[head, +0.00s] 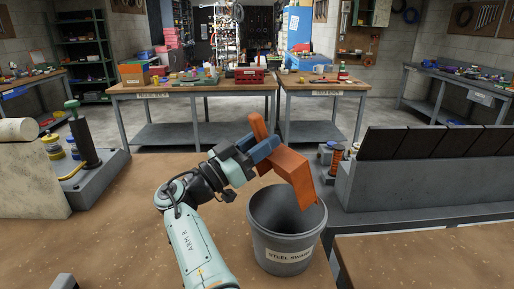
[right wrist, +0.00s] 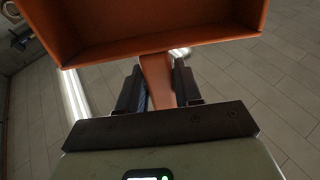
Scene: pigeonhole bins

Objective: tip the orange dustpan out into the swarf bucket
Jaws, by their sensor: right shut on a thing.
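My right gripper (head: 262,150) is shut on the handle of the orange dustpan (head: 298,172). The pan hangs steeply tilted, low side down, above the mouth of the grey swarf bucket (head: 287,246), which stands upright and carries a label reading steel swarf. The pan's lower end overlaps the bucket's back rim in the head view; I cannot tell if they touch. In the right wrist view the handle runs between the two dark fingers, and the dustpan (right wrist: 160,45) fills the top. No swarf shows in the visible part of the pan. The bucket's inside is dark. My left gripper is not in view.
A grey bench (head: 440,185) with dark sloped panels stands right of the bucket. A brown surface (head: 440,262) lies at the front right. Two wooden workbenches (head: 190,88) with tools and boxes stand behind. Open floor lies between them and the bucket.

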